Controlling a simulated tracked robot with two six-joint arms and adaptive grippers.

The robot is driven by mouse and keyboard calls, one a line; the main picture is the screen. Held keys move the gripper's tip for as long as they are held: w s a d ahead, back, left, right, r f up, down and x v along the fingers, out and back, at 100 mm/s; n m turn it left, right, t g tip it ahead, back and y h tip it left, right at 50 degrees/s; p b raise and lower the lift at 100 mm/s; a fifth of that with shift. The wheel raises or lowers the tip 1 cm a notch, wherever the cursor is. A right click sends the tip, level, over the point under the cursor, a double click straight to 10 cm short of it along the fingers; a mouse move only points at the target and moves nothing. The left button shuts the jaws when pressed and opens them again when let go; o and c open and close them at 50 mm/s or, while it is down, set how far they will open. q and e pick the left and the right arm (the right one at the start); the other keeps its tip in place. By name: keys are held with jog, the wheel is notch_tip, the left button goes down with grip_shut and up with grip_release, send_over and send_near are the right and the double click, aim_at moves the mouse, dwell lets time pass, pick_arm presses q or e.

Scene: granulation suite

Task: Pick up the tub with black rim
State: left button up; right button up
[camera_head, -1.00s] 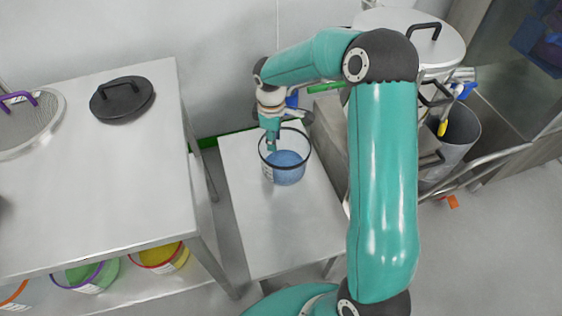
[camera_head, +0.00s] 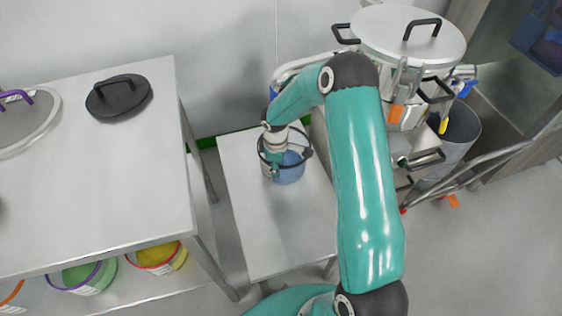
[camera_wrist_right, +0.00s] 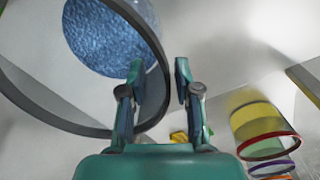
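The tub with the black rim (camera_head: 290,174) holds blue granules and stands upright on the small steel table. In the right wrist view the tub (camera_wrist_right: 105,38) fills the upper left, its black rim running past the fingers. My right gripper (camera_head: 271,172) is at the left side of this tub; its fingers (camera_wrist_right: 158,85) are apart. The left finger overlaps the tub's inside and the right finger is outside, with the rim showing between them. I cannot tell whether either finger touches the wall. My left gripper is not in view.
The small table (camera_head: 265,240) is bare in front of the tub. A taller table (camera_head: 90,215) at left bears a black lid (camera_head: 118,97); tubs with red (camera_head: 160,257) and purple (camera_head: 88,276) rims sit below. A steel vessel (camera_head: 408,38) stands at right.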

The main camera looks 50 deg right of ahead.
jog(key=shift+f, duration=0.6)
grip_shut()
